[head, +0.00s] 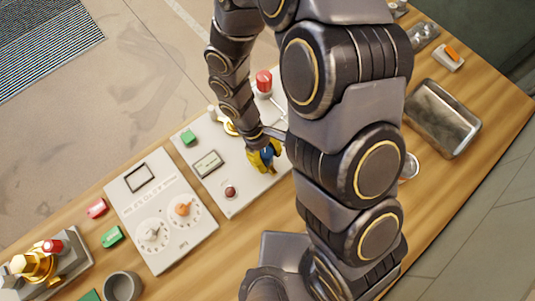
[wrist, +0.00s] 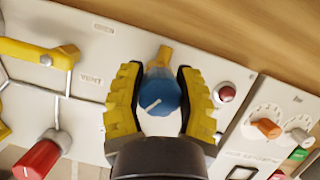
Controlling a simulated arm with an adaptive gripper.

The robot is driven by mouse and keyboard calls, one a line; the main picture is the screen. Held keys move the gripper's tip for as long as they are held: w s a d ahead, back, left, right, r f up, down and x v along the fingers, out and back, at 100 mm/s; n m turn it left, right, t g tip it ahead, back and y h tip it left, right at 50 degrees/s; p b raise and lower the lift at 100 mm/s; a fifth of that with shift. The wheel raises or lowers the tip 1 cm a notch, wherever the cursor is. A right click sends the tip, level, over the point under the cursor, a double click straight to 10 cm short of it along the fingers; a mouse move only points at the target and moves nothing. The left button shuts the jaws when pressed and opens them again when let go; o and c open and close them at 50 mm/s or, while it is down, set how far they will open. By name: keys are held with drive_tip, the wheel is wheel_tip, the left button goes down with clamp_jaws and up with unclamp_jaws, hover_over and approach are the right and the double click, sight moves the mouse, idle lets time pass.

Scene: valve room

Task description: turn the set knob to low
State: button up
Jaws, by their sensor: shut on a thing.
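A blue knob (wrist: 158,92) with a white pointer line sits on a brass fitting (wrist: 162,60) on the pale panel. In the wrist view the line slants from upper right to lower left. My gripper (wrist: 158,75) has its yellow ribbed fingers on either side of the knob and is shut on it. In the head view my gripper (head: 265,155) is at the panel (head: 240,188), with a bit of the blue knob (head: 267,152) showing between the fingers. No "set" or "low" mark is readable near the knob.
A red knob (wrist: 36,160) and a yellow lever (wrist: 40,53) by the word VENT share the panel. A dark red button (wrist: 226,93) is close to the right finger. A second panel (head: 160,225) has orange and white dials. A metal tray (head: 443,118) lies at right.

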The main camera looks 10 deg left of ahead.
drive_tip(key=shift+w+d+n+t+h, duration=0.1)
drive_tip(key=shift+n+t+h, duration=0.4)
drive_tip(key=shift+n, duration=1.4)
drive_tip(key=shift+t, duration=0.3)
drive_tip(key=o, duration=1.1)
drive_tip(key=shift+o, duration=0.2)
drive_tip(key=shift+r, duration=0.1)
drive_tip(key=v, duration=1.2)
drive_tip(key=shift+w+d, duration=0.1)
drive_tip(key=shift+d, duration=0.1)
